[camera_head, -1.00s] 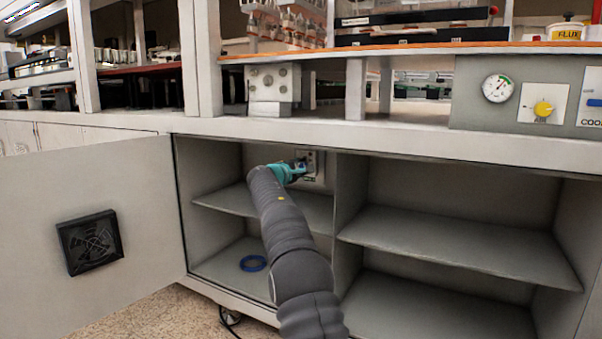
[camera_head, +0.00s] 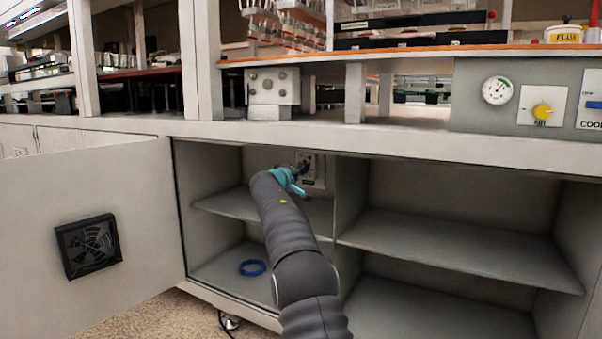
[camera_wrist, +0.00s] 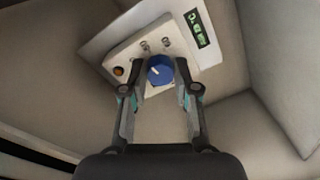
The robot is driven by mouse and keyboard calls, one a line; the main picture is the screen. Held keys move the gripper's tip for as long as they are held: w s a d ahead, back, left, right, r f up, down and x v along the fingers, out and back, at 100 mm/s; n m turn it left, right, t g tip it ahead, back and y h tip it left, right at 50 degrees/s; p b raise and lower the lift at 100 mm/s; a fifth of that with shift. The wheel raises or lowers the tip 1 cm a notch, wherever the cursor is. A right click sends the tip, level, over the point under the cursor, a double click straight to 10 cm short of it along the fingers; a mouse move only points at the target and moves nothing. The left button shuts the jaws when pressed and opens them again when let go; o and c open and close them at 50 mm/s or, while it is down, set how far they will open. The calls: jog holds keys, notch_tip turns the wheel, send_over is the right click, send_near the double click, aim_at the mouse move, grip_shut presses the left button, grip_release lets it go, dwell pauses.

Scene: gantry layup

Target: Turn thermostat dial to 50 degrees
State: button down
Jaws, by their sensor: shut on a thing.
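The thermostat dial (camera_wrist: 160,70) is a blue round knob with a white pointer line, on a pale control plate (camera_wrist: 125,52) inside the open cabinet. My gripper (camera_wrist: 160,78) is shut around the dial in the wrist view, one finger on each side. In the wrist view the pointer line aims toward the upper left. A small green display (camera_wrist: 197,29) sits beside the knob; its digits are too small to read surely. In the head view the control plate (camera_head: 313,166) is on the cabinet's back wall, and my gripper (camera_head: 302,172) reaches it, largely hiding the dial.
The cabinet door (camera_head: 150,200) with a black vent stands open at the left. A shelf (camera_head: 225,201) lies below my arm, and a divider (camera_head: 349,205) stands to its right. A blue ring (camera_head: 252,267) lies on the cabinet floor. An orange lamp (camera_wrist: 119,71) is on the control plate.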

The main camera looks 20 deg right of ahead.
jog(key=shift+r+m, duration=0.1)
jog(key=shift+m, duration=0.4)
jog(key=c, duration=0.9)
grip_release()
jog(key=shift+o, duration=0.2)
jog(key=v, duration=1.2)
jog(key=shift+w, duration=0.1)
